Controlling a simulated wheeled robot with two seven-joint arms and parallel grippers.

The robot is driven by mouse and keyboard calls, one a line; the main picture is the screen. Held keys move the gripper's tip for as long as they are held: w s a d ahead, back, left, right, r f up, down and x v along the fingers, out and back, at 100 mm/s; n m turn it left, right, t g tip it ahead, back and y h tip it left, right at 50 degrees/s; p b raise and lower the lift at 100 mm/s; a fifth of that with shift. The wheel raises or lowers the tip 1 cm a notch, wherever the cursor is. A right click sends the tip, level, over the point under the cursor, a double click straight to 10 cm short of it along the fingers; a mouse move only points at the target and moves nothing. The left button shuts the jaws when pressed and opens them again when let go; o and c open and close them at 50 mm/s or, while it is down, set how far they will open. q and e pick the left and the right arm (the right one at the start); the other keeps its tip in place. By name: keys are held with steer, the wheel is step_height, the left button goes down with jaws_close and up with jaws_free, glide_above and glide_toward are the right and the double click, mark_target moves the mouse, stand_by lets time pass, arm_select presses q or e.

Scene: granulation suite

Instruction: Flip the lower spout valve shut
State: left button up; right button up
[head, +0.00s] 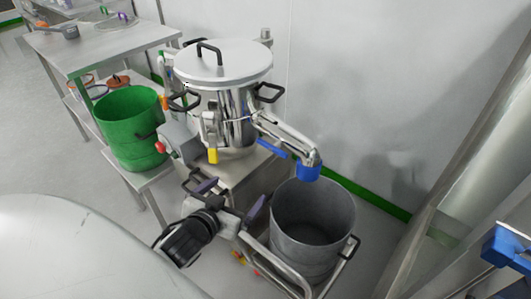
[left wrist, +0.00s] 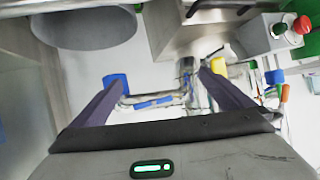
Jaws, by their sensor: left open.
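A steel vessel (head: 238,115) with a domed lid has an angled spout pipe (head: 288,130) ending in a blue outlet (head: 308,171). A blue lever (head: 272,148) lies roughly along the spout's underside; it also shows in the left wrist view (left wrist: 152,103), with the blue outlet (left wrist: 117,82) to its left. A yellow lever (head: 212,155) hangs down on the vessel's front. My left gripper (head: 232,193) is open and empty, below and in front of the spout. In the wrist view the lever appears between its purple fingers, apart from them. My right gripper is not visible.
A grey bucket (head: 330,205) stands open below the outlet. A grey box with a red button (head: 160,147) sits left of the vessel. A green bucket (head: 115,115) stands on a bench at left. A white wall closes off the back.

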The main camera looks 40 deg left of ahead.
mark_target(270, 149)
arm_select(q)
steer(key=w+r+m+t+h, duration=0.1)
steer(key=w+t, duration=0.1)
steer(key=w, duration=0.2)
steer(key=w+r+m+t+h, duration=0.1)
steer(key=w+h, duration=0.1)
steer(key=w, duration=0.3)
steer(key=w+r+t+h, duration=0.1)
steer(key=w+t, duration=0.1)
steer(key=w, duration=0.2)
steer(key=shift+w+a+r+m+t+h, duration=0.1)
steer(key=shift+w+r+m+t+h, duration=0.2)
steer(key=shift+w+m+h, duration=0.1)
steer(key=shift+s, duration=0.1)
steer(key=c, duration=0.9)
steer(key=shift+c, duration=0.2)
